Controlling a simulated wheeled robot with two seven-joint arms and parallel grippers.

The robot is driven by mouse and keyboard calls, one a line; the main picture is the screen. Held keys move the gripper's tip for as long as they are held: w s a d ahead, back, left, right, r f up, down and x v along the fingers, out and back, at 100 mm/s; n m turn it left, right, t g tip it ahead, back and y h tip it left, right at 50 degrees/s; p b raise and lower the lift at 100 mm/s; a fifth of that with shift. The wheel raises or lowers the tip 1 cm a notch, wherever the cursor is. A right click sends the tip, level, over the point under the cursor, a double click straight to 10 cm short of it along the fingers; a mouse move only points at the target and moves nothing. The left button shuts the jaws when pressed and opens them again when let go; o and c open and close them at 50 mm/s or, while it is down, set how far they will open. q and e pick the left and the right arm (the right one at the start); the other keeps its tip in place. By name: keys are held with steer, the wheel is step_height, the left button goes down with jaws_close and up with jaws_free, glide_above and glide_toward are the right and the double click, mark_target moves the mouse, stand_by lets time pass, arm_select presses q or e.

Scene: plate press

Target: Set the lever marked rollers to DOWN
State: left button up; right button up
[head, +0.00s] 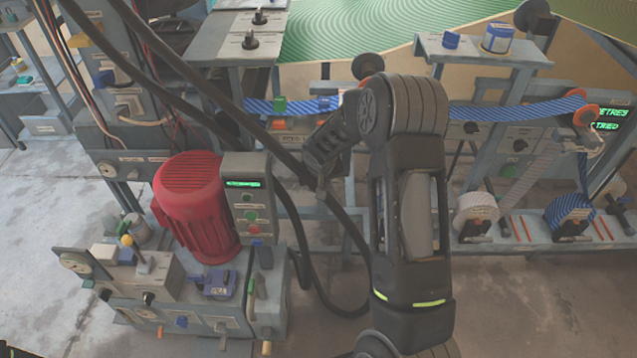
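No lever can be read as marked rollers in the head view; the labels are too small. Candidate handles stand on the lower left bench: a yellow-tipped lever (127,240), a grey upright lever (143,262) and a green-handled one (265,257). One of my arms rises from the bottom right of centre and bends left at the top. I take it as my right; its gripper (322,165) points down and left in front of black hoses, apart from the levers. Its fingers are too dark to tell open or shut.
A red motor (195,200) and a grey control box (248,205) with a green display stand on the bench. Black hoses cross the middle. A blue striped web (520,110) runs over rollers at the right. Two black knobs (250,40) sit on the upper panel.

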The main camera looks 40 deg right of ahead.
jaws_close()
stand_by(0.9)
